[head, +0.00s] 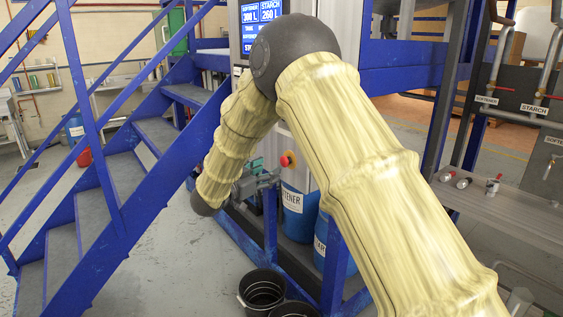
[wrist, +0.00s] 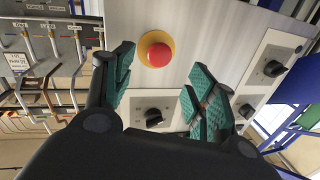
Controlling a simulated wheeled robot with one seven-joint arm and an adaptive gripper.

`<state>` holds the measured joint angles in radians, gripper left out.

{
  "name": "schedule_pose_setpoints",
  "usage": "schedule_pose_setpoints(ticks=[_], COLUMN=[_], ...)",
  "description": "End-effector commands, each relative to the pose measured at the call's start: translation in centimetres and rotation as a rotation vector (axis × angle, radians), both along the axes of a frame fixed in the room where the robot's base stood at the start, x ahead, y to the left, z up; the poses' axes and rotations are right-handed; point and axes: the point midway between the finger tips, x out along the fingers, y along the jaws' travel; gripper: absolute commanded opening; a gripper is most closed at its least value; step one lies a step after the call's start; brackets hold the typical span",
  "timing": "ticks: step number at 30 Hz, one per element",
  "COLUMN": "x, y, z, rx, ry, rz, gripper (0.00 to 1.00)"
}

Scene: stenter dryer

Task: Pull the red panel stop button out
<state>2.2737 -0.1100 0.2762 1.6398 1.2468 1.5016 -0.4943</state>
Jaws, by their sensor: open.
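The red stop button (wrist: 157,54) is a round red cap on a yellow ring, set on a light grey panel (wrist: 215,45). In the wrist view it lies near the top, a little beyond and between the tips of my gripper (wrist: 158,72). The green-padded fingers are wide apart with nothing between them, and no contact with the button shows. In the head view the button (head: 285,160) shows small, side-on, just right of my forearm. My gripper (head: 256,182) is small there, below and left of the button, and partly hard to make out.
A black rotary knob (wrist: 153,117) sits on the panel below the button, and another knob (wrist: 273,68) is to the right. In the head view, blue stairs (head: 120,175) stand left, blue drums (head: 298,212) below the panel, and black buckets (head: 262,292) on the floor.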

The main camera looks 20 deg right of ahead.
Motion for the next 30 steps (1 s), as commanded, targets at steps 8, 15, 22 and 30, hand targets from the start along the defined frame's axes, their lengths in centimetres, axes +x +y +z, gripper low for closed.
schedule_pose_setpoints(ticks=[8,15,22,30], x=[2.4,3.8,4.2,4.2], y=[-4.0,-6.1,-6.7,-6.7], z=[0.3,0.1,0.0,0.0], rx=[0.000,0.001,-0.001,0.000], ry=[0.000,0.001,0.000,0.000], rz=[-0.002,-0.001,0.001,0.001], gripper=[0.57,0.57,0.57,0.44])
